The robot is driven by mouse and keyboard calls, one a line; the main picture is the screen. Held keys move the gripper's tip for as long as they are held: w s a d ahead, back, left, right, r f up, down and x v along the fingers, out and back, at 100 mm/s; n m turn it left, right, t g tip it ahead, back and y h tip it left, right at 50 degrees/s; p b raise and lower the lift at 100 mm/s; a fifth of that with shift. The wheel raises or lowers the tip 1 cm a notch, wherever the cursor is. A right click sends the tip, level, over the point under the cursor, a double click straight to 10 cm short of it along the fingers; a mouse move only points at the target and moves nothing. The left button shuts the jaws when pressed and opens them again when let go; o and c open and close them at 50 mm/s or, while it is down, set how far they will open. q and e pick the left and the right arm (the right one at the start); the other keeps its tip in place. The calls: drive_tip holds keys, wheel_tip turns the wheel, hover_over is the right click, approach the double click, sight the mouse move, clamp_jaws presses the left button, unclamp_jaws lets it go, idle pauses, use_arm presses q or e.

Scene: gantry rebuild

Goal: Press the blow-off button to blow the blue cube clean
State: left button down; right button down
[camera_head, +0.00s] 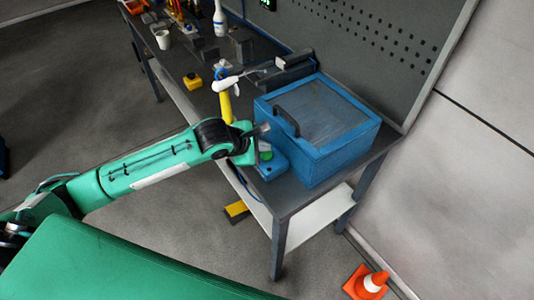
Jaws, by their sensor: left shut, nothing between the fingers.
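A blue box (345,138) with a clear, greyish lid (318,112) and a dark handle (287,121) stands at the bench's near end. A small blue housing (272,169) with a green button (265,154) sits at its left side, partly hidden by my left arm. My left gripper (263,129) is shut and empty, close to the box's left wall and just above the button in the picture. I cannot tell whether it touches either. I cannot make out a blue cube; the lid's inside is unclear. My right gripper is not in view.
A white and yellow nozzle-like tool (226,98) stands left of the box. A yellow block (192,81), a white cup (162,39) and a white bottle (220,19) are farther along the bench. A perforated panel (355,35) closes the back. An orange cone (368,283) stands on the floor.

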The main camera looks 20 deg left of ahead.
sight(264, 156)
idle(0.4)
use_arm(q)
drive_tip(key=shift+f+p, duration=0.35)
drive_tip(key=shift+f, duration=0.05)
drive_tip(key=shift+f, duration=0.55)
idle(0.8)
drive_tip(key=shift+r+p, duration=0.9)
drive_tip(key=shift+p, duration=0.45)
wheel_tip(264, 156, up, 5)
drive_tip(key=p, duration=0.6)
